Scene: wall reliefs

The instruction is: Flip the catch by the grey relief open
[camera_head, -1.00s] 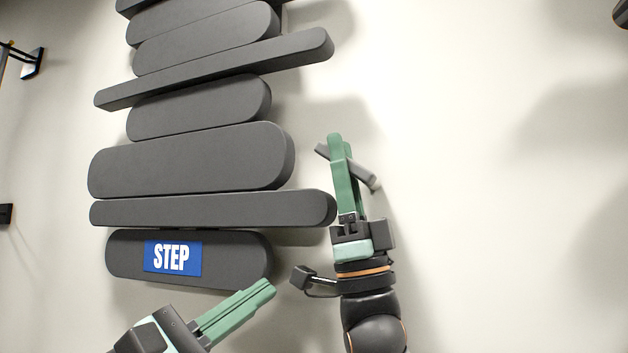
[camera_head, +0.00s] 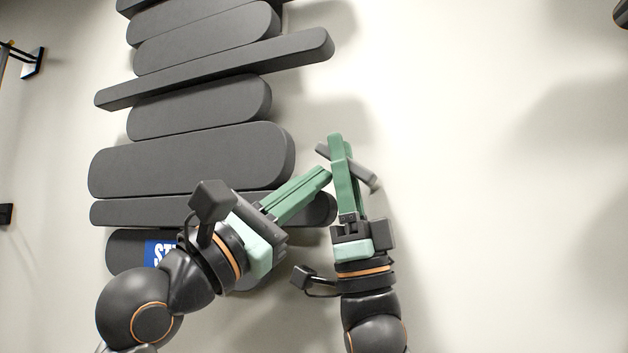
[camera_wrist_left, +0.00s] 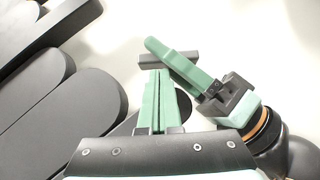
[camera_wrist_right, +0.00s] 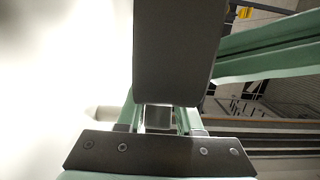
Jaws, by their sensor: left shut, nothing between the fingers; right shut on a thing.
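The catch (camera_head: 366,178) is a short grey bar on the pale wall, right of the grey relief (camera_head: 190,160). It lies tilted, its left end higher than its right. My right gripper (camera_head: 338,139) is shut on the catch, its fingers across the bar's middle and hiding part of it. In the right wrist view a large dark block, apparently the catch (camera_wrist_right: 178,50), fills the space beyond the fingers. My left gripper (camera_head: 325,173) is shut and empty, its tips just left of the right fingers. The left wrist view shows its tips (camera_wrist_left: 161,72) near the catch (camera_wrist_left: 150,61).
The relief is a stack of rounded grey slabs projecting from the wall. A blue STEP sign (camera_head: 157,253) on the lowest slab is partly hidden by my left arm. The wall right of the catch is bare. Dark fittings (camera_head: 33,63) show at the left edge.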

